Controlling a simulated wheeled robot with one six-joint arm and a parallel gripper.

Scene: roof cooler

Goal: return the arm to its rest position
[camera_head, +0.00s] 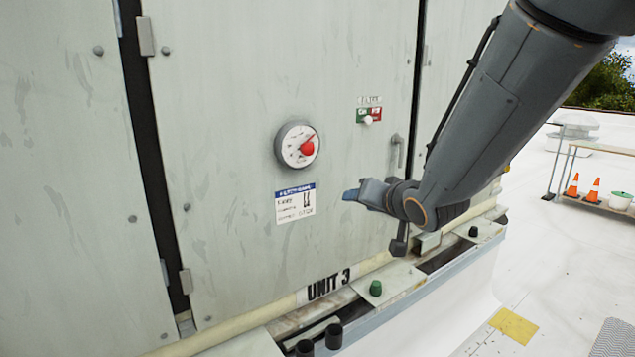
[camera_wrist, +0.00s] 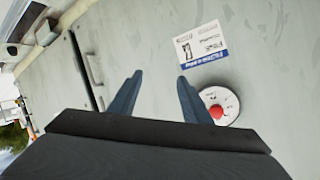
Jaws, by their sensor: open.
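My gripper (camera_head: 352,195) is at the end of my grey arm, which reaches in from the upper right in the head view. It is in front of the cooler's pale panel (camera_head: 230,120), to the right of a white label and below a small switch. In the wrist view my gripper (camera_wrist: 160,85) shows two blue fingers spread apart with nothing between them. The panel fills the space beyond the fingers. The exact gap between fingers and panel is hard to tell.
A round gauge (camera_head: 297,145) with a red knob, a label (camera_head: 295,203), a red-green switch plate (camera_head: 369,112) and a handle (camera_head: 396,151) are on the panel. A ledge with a green cap (camera_head: 376,288) runs below. Orange cones (camera_head: 573,185) stand on a rack at right. White roof is open there.

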